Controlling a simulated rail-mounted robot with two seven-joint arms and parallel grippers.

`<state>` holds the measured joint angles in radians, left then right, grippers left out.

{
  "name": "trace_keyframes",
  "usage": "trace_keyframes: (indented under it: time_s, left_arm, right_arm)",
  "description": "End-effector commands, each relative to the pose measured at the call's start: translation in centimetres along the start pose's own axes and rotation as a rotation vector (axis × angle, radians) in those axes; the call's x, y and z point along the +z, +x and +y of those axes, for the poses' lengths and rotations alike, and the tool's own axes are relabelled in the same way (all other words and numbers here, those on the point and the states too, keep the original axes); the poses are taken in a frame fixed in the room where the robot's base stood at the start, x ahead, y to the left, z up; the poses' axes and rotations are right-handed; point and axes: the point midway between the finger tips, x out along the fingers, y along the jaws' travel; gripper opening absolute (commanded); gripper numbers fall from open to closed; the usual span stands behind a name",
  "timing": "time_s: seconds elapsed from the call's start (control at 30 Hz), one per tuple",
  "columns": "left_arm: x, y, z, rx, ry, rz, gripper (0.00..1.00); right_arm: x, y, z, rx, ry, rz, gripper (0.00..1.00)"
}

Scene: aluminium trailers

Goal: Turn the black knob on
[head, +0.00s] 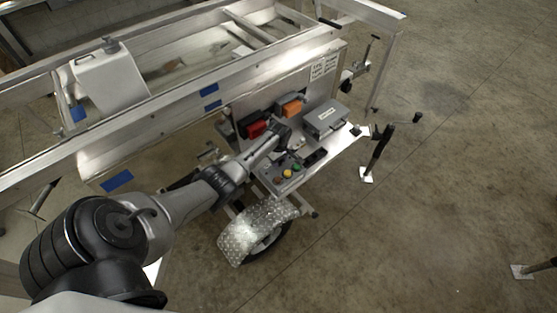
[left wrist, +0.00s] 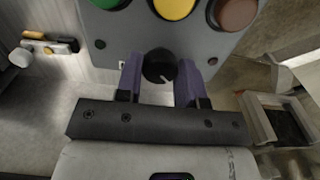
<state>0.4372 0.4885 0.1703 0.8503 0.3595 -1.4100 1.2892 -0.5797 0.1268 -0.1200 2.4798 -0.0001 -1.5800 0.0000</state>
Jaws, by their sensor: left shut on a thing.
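The black knob (left wrist: 157,66) sits on a grey control panel (left wrist: 165,36) in the left wrist view. A small white mark shows on its lower right part. My left gripper (left wrist: 160,70) has its two purple fingers on either side of the knob and is shut on it. Green (left wrist: 104,3), yellow (left wrist: 174,8) and red-brown (left wrist: 237,13) buttons lie above the knob in that view. In the head view my left arm reaches the panel (head: 290,174), and the wrist hides the knob. My right gripper is not in view.
A grey case (head: 325,119) and red (head: 253,129) and orange (head: 291,107) lights are near the panel on the trailer. A diamond-plate fender (head: 255,226) and wheel are below it. A crank jack (head: 380,148) stands to the right. The floor at right is largely clear.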

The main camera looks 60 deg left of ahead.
Motion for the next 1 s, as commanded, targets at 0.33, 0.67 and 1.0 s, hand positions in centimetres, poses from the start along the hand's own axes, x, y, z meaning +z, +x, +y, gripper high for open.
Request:
trace_keyframes:
  time_s: [0.33, 0.67, 1.0]
  left_arm:
    - [0.0, -0.2, 0.0, 0.0, 0.043, 0.0, 0.12]
    - [0.0, -0.3, 0.0, -0.002, 0.285, -0.001, 0.12]
    - [-0.1, -0.2, 0.0, -0.001, 0.609, 0.0, 0.12]
  right_arm:
    - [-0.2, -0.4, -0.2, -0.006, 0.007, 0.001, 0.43]
    - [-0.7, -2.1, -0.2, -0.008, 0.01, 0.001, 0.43]
    - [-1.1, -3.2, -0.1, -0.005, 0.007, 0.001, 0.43]
